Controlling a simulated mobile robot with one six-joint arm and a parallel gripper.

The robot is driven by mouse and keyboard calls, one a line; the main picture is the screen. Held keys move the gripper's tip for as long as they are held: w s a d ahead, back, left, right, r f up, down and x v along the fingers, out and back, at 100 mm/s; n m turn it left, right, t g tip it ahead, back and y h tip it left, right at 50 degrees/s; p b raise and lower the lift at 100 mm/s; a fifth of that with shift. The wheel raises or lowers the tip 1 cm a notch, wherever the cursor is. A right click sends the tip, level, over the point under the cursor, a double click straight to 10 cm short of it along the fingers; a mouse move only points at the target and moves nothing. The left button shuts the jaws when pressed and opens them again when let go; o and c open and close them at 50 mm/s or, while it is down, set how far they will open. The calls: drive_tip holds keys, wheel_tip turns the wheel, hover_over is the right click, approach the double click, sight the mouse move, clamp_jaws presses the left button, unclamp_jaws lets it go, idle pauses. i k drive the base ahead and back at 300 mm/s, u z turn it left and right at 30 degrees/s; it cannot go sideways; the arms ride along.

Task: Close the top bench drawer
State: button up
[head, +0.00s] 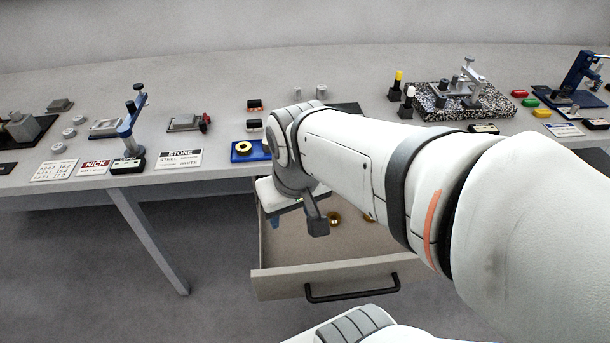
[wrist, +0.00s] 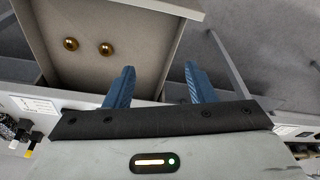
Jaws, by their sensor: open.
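The top bench drawer (head: 340,276) is pulled out from under the bench, with its black bar handle (head: 352,290) at the front. Two round brass-coloured parts (head: 334,218) lie inside it. In the wrist view the drawer (wrist: 120,75) shows with the brass parts (wrist: 88,47) on its floor; the handle is not visible there. My gripper (wrist: 158,82) has its two blue fingers apart with nothing between them. In the head view my gripper is mostly hidden behind my arm, over or beside the back left part of the drawer; I cannot tell whether it touches.
The bench top (head: 230,105) holds a blue clamp stand (head: 130,125), a blue tray with a yellow ring (head: 247,150), label cards (head: 180,159) and a speckled plate with a fixture (head: 460,100). A bench leg (head: 150,240) stands left of the drawer. The floor (head: 90,270) in front looks clear.

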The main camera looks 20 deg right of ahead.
sight(357, 254)
drive_tip(key=u, duration=1)
drive_tip(key=k, duration=1.7)
drive_tip(key=z, duration=0.3)
drive_tip(key=i, duration=1)
drive_tip(key=z, duration=0.1)
